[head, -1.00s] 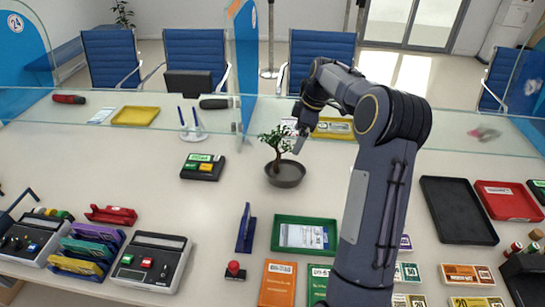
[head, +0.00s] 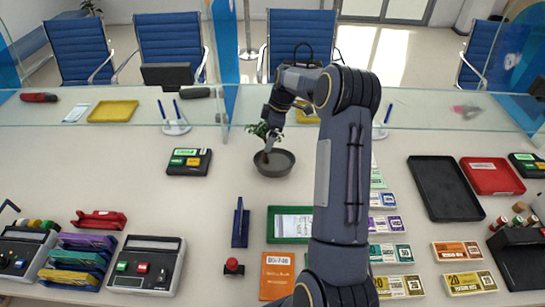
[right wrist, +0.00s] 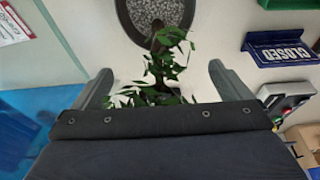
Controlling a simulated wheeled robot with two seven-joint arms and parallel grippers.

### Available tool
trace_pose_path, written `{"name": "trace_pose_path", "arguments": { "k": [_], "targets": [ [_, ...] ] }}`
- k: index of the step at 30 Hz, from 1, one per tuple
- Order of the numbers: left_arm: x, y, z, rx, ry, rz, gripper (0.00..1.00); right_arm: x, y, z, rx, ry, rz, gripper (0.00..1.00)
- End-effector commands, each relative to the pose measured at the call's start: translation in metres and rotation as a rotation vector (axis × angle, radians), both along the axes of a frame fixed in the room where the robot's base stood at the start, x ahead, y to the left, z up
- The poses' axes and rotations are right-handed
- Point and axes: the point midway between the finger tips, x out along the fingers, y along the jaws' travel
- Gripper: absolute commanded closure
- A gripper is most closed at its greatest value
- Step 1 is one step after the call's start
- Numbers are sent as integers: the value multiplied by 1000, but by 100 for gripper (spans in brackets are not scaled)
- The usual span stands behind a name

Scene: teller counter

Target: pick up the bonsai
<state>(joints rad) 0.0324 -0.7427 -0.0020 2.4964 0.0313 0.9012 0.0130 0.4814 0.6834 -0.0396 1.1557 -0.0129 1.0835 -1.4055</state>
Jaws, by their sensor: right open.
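The bonsai (head: 274,166) stands upright on the counter just in front of the glass screen, a small green tree in a round dark pot. My right gripper (head: 268,142) is at the tree, its hand partly covering the foliage and trunk. In the right wrist view my right gripper (right wrist: 162,85) is open, with one finger on each side of the leaves. The bonsai's trunk and gravel-filled pot (right wrist: 178,12) lie just beyond the fingertips. Whether a finger touches the plant I cannot tell. My left gripper is not in view.
The glass screen (head: 100,110) runs behind the bonsai. A dark keypad box (head: 188,162) stands to its left, a green tray (head: 274,237) and a blue upright sign (head: 240,222) in front. Bare counter surrounds the pot on its left and front.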

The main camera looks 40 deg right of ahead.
Motion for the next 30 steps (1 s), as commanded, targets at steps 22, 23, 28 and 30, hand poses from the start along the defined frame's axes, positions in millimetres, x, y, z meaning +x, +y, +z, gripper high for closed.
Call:
{"name": "trace_pose_path", "arguments": {
  "k": [22,23,28,30],
  "targets": [
    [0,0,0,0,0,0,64,0,0,1,-1,-1,0,80],
    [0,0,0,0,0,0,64,0,0,1,-1,-1,0,84],
    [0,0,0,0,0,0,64,1,0,2,-2,-4,0,90],
    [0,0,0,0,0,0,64,1,0,2,-2,-4,0,90]
  ]
}}
